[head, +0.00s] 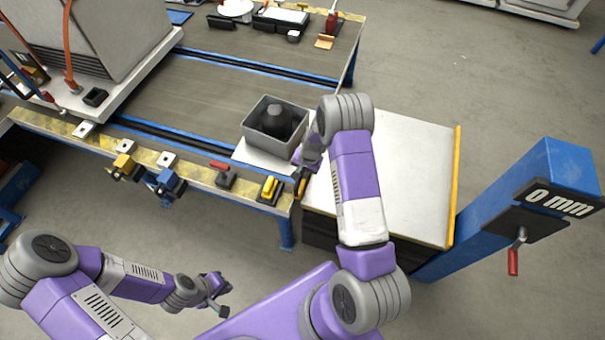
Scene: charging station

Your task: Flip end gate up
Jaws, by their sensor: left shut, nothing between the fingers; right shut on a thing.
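My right arm reaches over the right end of the workbench (180,92). My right gripper (301,176) is at the bench's front right corner and is shut on a small yellow-orange part (301,187), which I take to be the end gate. The gripper and forearm hide most of this part, so I cannot tell how far it is tilted. My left gripper (217,300) is shut and empty, low over the floor in front of the bench and apart from everything.
A grey bin (259,132) with a dark object sits just left of my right gripper. A yellow-handled clamp (269,187) and a red-handled one (221,172) are on the front rail. A white-topped cabinet (415,165) and a blue post (540,190) with a red crank stand right.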

